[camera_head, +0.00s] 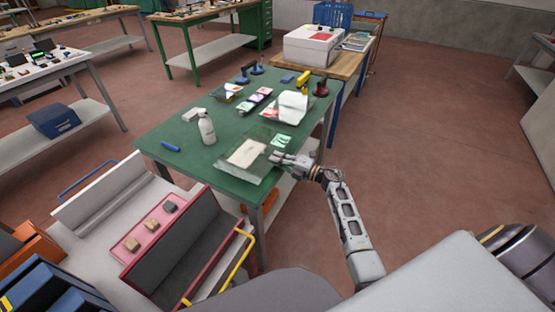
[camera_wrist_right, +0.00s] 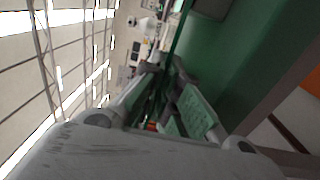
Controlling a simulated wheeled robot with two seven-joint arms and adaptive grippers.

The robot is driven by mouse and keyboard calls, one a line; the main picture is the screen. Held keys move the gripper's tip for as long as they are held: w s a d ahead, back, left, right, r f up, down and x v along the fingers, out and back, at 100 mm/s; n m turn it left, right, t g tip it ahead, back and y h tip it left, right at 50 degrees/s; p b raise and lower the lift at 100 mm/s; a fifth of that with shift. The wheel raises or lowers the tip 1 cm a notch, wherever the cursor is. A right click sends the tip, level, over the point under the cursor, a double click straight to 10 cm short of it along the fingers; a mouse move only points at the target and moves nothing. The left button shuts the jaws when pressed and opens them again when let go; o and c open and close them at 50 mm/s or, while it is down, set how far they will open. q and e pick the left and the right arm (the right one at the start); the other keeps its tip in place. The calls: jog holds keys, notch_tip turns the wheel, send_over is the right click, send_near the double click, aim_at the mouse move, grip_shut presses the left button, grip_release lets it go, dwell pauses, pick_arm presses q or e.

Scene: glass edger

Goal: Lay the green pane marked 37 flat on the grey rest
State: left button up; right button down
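A see-through greenish pane with a pale green label (camera_head: 281,141) is over the near right end of the green table; its number is too small to read. The label also shows close up in the wrist view (camera_wrist_right: 197,110). My right gripper (camera_head: 277,158) is at the pane's near right edge, and its fingers (camera_wrist_right: 162,92) look closed on that edge, though the contact is partly hidden. A flat grey rest (camera_head: 236,171) with a cream pad (camera_head: 246,152) lies just left of the gripper. My left gripper is out of view.
A machine with a pink tray (camera_head: 150,226) is in front.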

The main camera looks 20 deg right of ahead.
jog(key=shift+f, duration=0.25)
dwell(0.5)
jog(key=c, duration=1.6)
grip_release()
jog(key=shift+o, duration=0.2)
jog(key=shift+f, duration=0.15)
jog(key=v, duration=1.2)
